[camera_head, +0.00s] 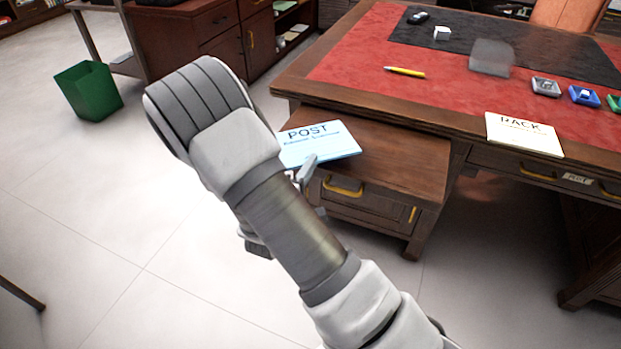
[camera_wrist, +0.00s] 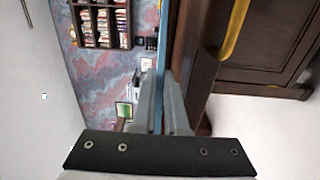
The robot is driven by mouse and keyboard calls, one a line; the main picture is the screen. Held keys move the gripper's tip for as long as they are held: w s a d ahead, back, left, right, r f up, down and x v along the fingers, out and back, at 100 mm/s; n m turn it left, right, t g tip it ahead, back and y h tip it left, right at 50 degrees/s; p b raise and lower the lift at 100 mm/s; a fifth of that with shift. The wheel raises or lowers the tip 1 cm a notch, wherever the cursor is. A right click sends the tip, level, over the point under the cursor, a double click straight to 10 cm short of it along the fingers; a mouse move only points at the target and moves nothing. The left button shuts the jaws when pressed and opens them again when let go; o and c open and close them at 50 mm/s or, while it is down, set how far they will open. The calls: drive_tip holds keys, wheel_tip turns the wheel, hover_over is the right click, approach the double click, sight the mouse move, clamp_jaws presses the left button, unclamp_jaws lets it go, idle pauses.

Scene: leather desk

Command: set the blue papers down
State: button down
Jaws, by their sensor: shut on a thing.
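The blue papers (camera_head: 330,140), a light blue flat stack marked POST, appear over the left part of the low wooden cabinet top (camera_head: 405,150). My gripper (camera_head: 307,172) is shut on their near edge; my arm hides part of it. In the wrist view the papers (camera_wrist: 161,48) show edge-on as a thin blue strip between my fingers (camera_wrist: 161,90). The cabinet side with a yellow handle (camera_wrist: 236,25) is close on the right there. I cannot tell whether the papers touch the cabinet top.
The desk (camera_head: 350,70) with a red leather top stands behind and right of the cabinet. Cream papers marked RACK (camera_head: 524,134) lie at its front edge. A yellow pen (camera_head: 405,72) and small coloured items lie further back. A green bin (camera_head: 88,91) stands on the floor at left.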

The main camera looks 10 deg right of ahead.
drive_tip(key=shift+f+b, duration=0.6)
drive_tip(key=shift+f, duration=1.3)
drive_tip(key=shift+f, duration=0.1)
drive_tip(key=shift+f, duration=0.15)
drive_tip(key=c, duration=0.9)
unclamp_jaws()
drive_tip(key=shift+c, duration=0.2)
